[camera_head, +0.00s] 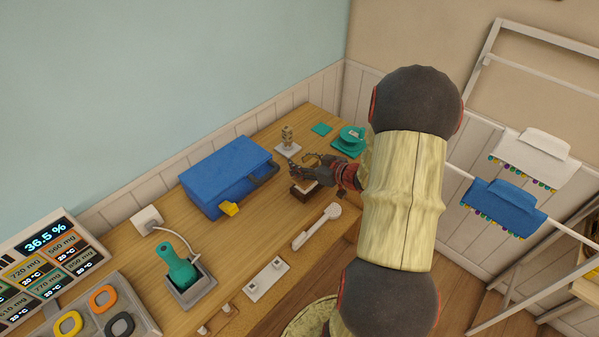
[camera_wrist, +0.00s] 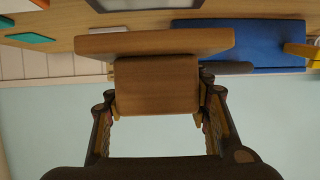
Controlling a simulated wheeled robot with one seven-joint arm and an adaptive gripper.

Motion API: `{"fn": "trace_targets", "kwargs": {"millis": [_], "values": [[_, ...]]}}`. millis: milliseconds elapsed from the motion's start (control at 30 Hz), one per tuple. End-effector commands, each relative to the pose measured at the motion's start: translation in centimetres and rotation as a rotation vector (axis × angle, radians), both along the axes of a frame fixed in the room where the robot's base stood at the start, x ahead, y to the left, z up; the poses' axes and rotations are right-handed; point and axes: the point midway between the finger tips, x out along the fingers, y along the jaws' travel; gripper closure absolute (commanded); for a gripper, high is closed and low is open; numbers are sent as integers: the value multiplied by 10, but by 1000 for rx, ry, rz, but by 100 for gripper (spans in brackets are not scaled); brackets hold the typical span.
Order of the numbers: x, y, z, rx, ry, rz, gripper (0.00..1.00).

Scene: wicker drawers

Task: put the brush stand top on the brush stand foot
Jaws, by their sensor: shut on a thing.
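My gripper (camera_head: 296,170) is shut on a brown wooden piece, which I take to be the brush stand top (camera_wrist: 155,85). In the wrist view it is a block between the two fingers with a wider flat plate at its far end. In the head view the gripper hides most of it. A dark brown base with a pale top (camera_head: 304,190), likely the brush stand foot, sits on the table just below my gripper. A dark-edged pale panel (camera_wrist: 145,4) at the top of the wrist view is probably the same foot. I cannot tell whether the two parts touch.
A blue case (camera_head: 225,175) with a yellow tag stands left of my gripper. A white long-handled thing (camera_head: 317,226) lies in front.

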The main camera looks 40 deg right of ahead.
Motion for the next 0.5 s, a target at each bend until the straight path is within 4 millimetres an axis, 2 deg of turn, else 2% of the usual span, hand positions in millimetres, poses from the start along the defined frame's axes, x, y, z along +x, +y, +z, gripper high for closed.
{"fn": "trace_targets", "kwargs": {"millis": [167,367,500], "values": [[6,-5,-10,0,0,0,84],[7,-6,-41,1,1,0,84],[7,-7,-42,-1,0,-1,84]]}}
